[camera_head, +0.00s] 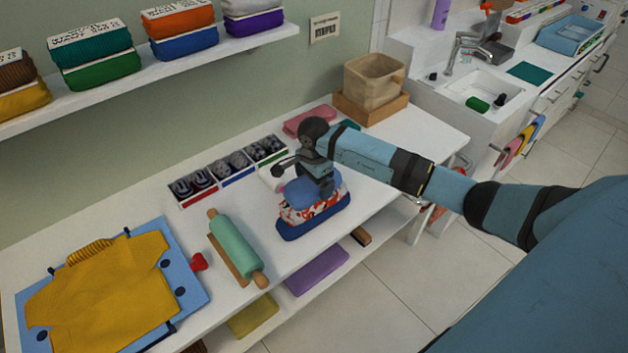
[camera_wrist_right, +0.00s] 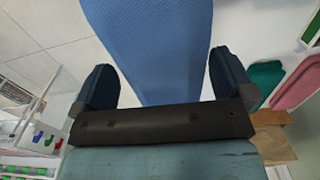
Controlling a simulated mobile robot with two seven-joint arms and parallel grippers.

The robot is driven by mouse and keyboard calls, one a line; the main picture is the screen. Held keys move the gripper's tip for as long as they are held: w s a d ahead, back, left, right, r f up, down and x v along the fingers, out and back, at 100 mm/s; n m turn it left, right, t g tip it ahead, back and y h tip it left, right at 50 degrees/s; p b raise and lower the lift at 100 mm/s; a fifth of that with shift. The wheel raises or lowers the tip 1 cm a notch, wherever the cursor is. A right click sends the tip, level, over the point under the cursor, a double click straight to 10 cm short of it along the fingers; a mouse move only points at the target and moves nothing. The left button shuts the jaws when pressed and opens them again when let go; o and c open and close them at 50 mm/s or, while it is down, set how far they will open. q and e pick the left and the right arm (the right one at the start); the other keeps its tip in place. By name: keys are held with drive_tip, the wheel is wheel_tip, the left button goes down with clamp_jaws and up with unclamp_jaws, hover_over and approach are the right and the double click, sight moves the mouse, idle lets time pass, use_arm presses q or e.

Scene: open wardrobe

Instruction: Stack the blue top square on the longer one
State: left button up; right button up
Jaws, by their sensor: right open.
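A blue folded square (camera_head: 298,190) lies on top of a small pile on the white table. Under it is a red, white and dark patterned folded cloth (camera_head: 302,213). A longer dark blue folded piece (camera_head: 318,225) is at the bottom. My right gripper (camera_head: 326,186) is at the top of the pile, over its right part, and hides part of the blue square. In the right wrist view the blue cloth (camera_wrist_right: 150,45) shows between the spread fingers of the open right gripper (camera_wrist_right: 164,72). I cannot tell whether the fingers touch it. My left gripper is not in view.
A green rolling pin (camera_head: 234,248) and a yellow shirt on a blue board (camera_head: 190,296) lie to the left. Sock boxes (camera_head: 230,166) stand behind the pile. A wooden tray with a beige basket (camera_head: 373,82) and pink cloth (camera_head: 305,120) are behind. Bare table surrounds the pile's left side.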

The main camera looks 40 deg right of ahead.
idle(0.4)
drive_tip(key=shift+r+p, duration=1.4)
drive_tip(key=shift+r, duration=1.35)
drive_tip(key=shift+r+p, duration=0.7)
drive_tip(key=shift+r, duration=1.05)
